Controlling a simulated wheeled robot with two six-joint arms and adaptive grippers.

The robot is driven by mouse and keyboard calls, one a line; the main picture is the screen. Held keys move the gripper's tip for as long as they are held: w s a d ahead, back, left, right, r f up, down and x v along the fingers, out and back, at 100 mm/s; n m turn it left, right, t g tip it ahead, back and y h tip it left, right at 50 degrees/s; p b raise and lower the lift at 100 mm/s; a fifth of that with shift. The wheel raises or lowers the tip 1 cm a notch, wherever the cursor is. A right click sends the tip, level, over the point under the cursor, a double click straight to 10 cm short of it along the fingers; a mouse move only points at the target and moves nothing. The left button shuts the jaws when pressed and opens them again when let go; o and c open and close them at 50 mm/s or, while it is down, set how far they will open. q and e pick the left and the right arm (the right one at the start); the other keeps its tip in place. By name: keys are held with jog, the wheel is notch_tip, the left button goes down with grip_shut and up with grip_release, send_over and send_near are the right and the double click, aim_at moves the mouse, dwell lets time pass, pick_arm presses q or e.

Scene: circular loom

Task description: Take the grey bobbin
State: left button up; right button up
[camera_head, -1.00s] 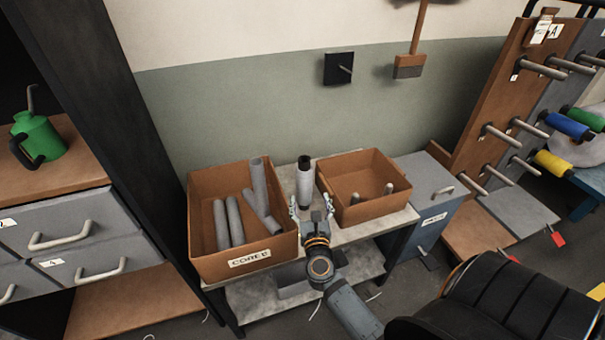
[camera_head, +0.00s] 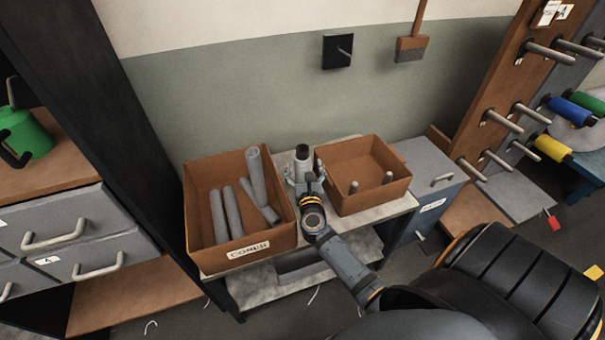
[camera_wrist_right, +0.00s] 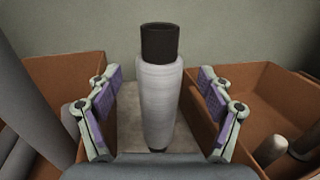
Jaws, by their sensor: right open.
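The grey bobbin (camera_head: 302,157) stands upright on the table between two brown boxes, with a dark core end on top. It also shows in the right wrist view (camera_wrist_right: 158,100), in the middle. My right gripper (camera_head: 303,178) is at the bobbin, on its near side. In the right wrist view my right gripper (camera_wrist_right: 160,110) is open, one finger on each side of the bobbin, with gaps on both sides. The bobbin's lower end is partly hidden behind the gripper body. My left gripper is not in view.
The left box (camera_head: 272,243) holds several grey tubes, some leaning. The right box (camera_head: 376,203) holds two short pegs or cores. Both flank the bobbin closely. A grey cabinet (camera_head: 428,180) stands right of the table. A peg rack with coloured bobbins is at far right.

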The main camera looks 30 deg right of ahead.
jog(key=x, duration=0.4)
jog(key=shift+w+f, duration=0.1)
jog(key=shift+f, duration=0.05)
jog(key=shift+c, duration=0.4)
grip_shut()
